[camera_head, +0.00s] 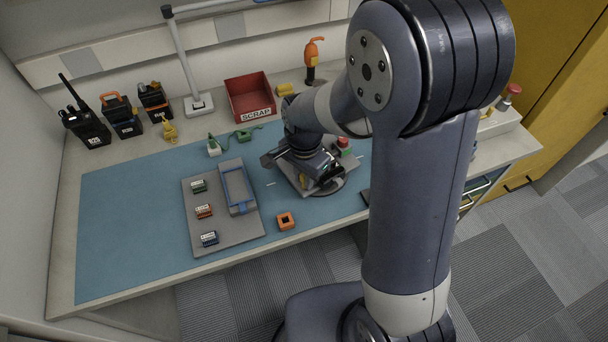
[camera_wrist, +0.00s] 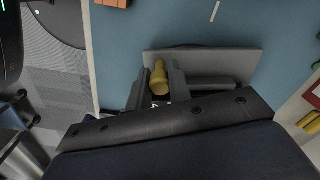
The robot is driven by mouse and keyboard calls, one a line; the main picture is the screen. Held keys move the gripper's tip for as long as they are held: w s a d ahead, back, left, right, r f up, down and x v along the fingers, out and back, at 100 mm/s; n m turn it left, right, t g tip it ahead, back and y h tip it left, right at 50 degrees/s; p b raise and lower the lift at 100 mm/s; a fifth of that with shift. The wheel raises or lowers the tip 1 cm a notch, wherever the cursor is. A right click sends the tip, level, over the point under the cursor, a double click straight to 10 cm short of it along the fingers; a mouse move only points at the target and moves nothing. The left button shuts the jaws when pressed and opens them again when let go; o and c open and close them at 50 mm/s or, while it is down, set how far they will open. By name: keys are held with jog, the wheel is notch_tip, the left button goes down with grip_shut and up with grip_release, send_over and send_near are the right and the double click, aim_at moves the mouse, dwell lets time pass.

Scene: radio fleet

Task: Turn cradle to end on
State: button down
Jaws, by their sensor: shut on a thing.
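The cradle (camera_head: 336,187) is a grey plate on a dark round base at the right part of the blue mat. It also shows in the wrist view (camera_wrist: 218,60), where its long edge runs nearly level across the picture. A yellow knob (camera_wrist: 159,76) stands up from it. My gripper (camera_wrist: 158,88) is shut on this knob, one finger on each side. In the head view my gripper (camera_head: 304,178) comes down over the cradle and hides much of it. A short white mark (camera_head: 270,184) lies on the mat left of the cradle.
An orange square block (camera_head: 286,221) is just in front of the cradle. A grey board (camera_head: 222,238) with small coloured modules and a blue-edged tray lies left. The mat's left part is clear.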

jog(key=shift+w+a+m, duration=0.3)
jog(key=shift+a+m, duration=0.1)
jog(key=shift+m, duration=0.3)
jog(key=shift+w+a+m, duration=0.3)
jog(key=shift+a+m, duration=0.1)
jog(key=shift+m, duration=0.3)
jog(key=c, duration=1.3)
grip_release()
notch_tip(320, 180, up, 11)
jog(key=shift+f, duration=0.15)
notch_tip(320, 180, down, 11)
jog(key=shift+s+r, duration=0.1)
jog(key=shift+s+d+n, duration=0.35)
jog(key=shift+d+n, duration=0.2)
jog(key=shift+n, duration=0.55)
